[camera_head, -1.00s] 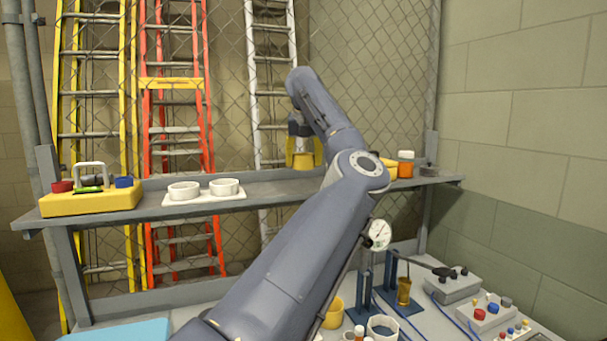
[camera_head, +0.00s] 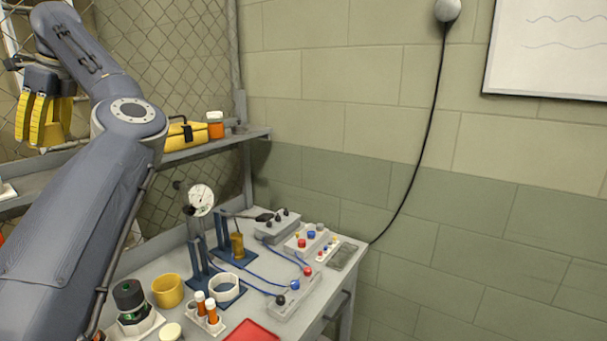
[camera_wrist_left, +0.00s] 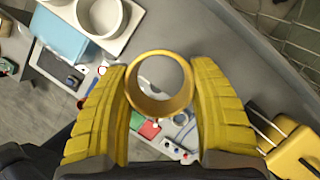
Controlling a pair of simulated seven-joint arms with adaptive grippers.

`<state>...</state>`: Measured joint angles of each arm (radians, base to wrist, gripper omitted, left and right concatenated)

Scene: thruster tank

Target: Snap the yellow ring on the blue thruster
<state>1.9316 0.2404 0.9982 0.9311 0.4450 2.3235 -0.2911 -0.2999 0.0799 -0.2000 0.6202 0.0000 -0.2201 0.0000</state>
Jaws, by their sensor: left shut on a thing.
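My left gripper (camera_head: 38,125) is at the upper left of the head view, above the shelf level. In the left wrist view its two yellow padded fingers (camera_wrist_left: 160,68) are closed on the yellow ring (camera_wrist_left: 152,106), which sits between the fingertips with its open bore facing the camera. In the head view the fingers largely hide the ring. On the workbench stand two blue upright stands (camera_head: 199,268), one with a brass-coloured cylinder (camera_head: 237,246) and one beside a pale open ring (camera_head: 224,287). I cannot tell which blue part is the thruster. My right gripper is not in view.
The shelf (camera_head: 215,143) carries a yellow case (camera_head: 186,133) and an orange bottle (camera_head: 215,124). On the bench are a yellow cup (camera_head: 168,290), a dial gauge (camera_head: 201,200), orange vials (camera_head: 206,308), a red tray (camera_head: 252,334) and control boxes (camera_head: 305,240) with blue cables.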

